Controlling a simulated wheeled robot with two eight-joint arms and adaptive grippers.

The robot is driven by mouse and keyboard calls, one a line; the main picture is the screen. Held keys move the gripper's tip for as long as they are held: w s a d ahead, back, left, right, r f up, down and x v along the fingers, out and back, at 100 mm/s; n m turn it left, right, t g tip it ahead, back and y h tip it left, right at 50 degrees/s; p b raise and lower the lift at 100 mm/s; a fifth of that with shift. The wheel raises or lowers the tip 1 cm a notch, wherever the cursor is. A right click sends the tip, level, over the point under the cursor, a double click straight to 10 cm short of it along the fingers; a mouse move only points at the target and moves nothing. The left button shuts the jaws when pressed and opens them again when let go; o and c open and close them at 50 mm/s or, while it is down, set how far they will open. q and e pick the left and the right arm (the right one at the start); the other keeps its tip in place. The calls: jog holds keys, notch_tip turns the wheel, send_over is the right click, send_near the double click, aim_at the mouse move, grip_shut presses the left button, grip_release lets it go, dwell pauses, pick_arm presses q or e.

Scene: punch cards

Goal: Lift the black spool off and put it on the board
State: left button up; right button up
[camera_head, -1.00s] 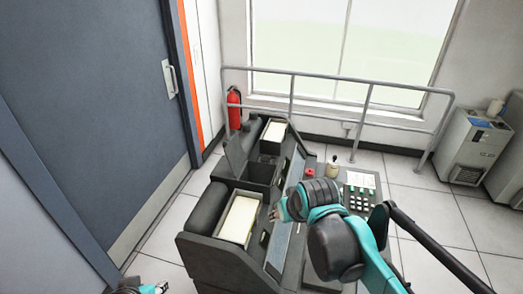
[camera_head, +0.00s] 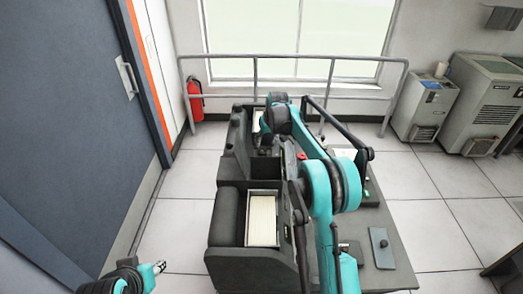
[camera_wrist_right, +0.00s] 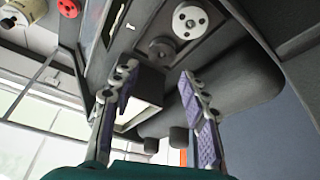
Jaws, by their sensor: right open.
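In the right wrist view, a dark round disc, which looks like the black spool (camera_wrist_right: 158,49), sits on the grey machine's panel. My right gripper (camera_wrist_right: 158,80) is open, its two fingers apart and empty, with the disc just beyond the fingertips, between them in the picture. In the head view my right arm reaches over the machine; its fingers are hidden behind my wrist. My left gripper (camera_head: 154,269) is low at the left edge of the machine area, away from it. I cannot tell for sure which surface is the board; a dark plate (camera_head: 382,248) lies at the right.
The grey machine (camera_head: 228,195) has a tray of cream cards (camera_head: 262,220). A rail (camera_head: 230,57) and a fire extinguisher (camera_head: 195,100) stand behind. Floor is free on both sides.

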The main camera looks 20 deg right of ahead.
aim_at(263, 150)
jog(key=shift+b+x, duration=0.3)
jog(key=shift+x, duration=0.75)
jog(key=b+x, duration=0.2)
jog(key=x, duration=0.3)
jog(key=shift+s+f, duration=0.1)
jog(key=shift+f, duration=0.2)
jog(key=shift+s+r, duration=0.1)
jog(key=shift+r, duration=0.05)
jog(key=shift+c, duration=0.6)
jog(key=c, duration=0.5)
